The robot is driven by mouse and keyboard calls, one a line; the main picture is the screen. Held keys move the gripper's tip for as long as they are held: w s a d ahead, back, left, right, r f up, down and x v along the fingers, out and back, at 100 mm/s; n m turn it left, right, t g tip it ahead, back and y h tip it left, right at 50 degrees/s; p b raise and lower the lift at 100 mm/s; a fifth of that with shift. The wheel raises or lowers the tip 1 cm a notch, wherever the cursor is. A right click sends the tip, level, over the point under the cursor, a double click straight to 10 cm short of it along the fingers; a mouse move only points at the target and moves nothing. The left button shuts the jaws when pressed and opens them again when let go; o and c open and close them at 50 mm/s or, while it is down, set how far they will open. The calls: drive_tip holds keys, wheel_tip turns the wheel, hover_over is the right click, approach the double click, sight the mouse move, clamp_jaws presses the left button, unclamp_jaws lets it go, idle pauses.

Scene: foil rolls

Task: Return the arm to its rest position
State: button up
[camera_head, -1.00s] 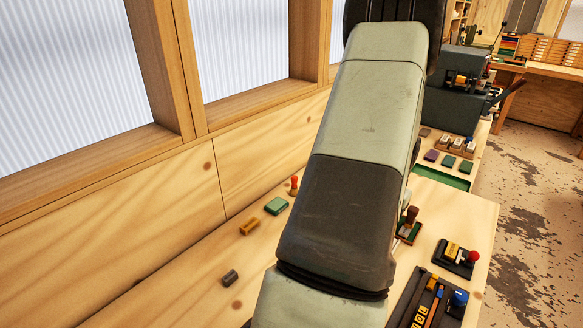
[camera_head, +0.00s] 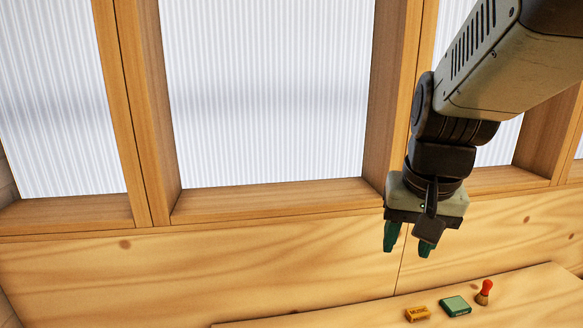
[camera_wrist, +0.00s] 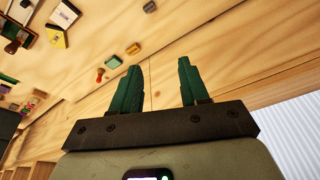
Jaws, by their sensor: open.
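My gripper (camera_head: 408,240) hangs in the air in front of the wooden wall panel in the head view, below the window sill. Its two green fingers are apart with nothing between them. The wrist view shows the same open, empty gripper (camera_wrist: 157,80), with wood behind the fingers. My arm comes in from the upper right of the head view, bent down at the wrist. In the head view the gripper appears above and left of the small items on the bench and touches none of them.
On the wooden bench (camera_head: 380,318) lie a yellow-orange block (camera_head: 417,313), a green block (camera_head: 455,306) and a red-topped wooden stamp (camera_head: 484,292). A dark grey block (camera_wrist: 150,7) shows in the wrist view. Windows with wooden frames (camera_head: 270,201) stand behind my arm.

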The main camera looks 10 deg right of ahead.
drive_tip(key=s+a+r+n+t, duration=0.1)
drive_tip(key=s+a+r+n, duration=0.1)
drive_tip(key=s+a, duration=0.2)
drive_tip(key=s+a+r+n+t, duration=0.1)
drive_tip(key=s+a+r+n, duration=0.1)
drive_tip(key=a, duration=0.7)
drive_tip(key=s+n, duration=0.1)
drive_tip(key=s, duration=0.1)
drive_tip(key=shift+s+r+t+y, duration=0.2)
drive_tip(key=shift+s+t+y, duration=0.15)
drive_tip(key=shift+t+y, duration=0.05)
drive_tip(key=shift+a, duration=0.1)
